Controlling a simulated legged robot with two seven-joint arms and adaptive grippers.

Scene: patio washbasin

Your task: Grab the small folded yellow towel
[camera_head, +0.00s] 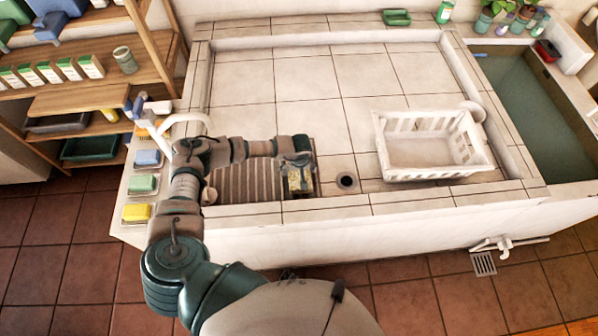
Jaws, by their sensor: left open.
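A small pale yellow piece (307,183), which looks like the folded towel, lies at the right end of the ribbed grey board in the basin. My left arm reaches in over the board from the left. My left gripper (299,174) is open right at the yellow piece and hides part of it. I cannot tell whether the fingers touch it. A brighter yellow block (136,213) sits in a small dish on the left ledge, well away from the gripper. My right gripper is not in view.
A white slatted basket (432,177) stands to the right in the tiled basin, past a round drain (347,182). A white tap (170,125) rises at the left edge near blue (148,158) and green (142,184) blocks. The basin's back is clear.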

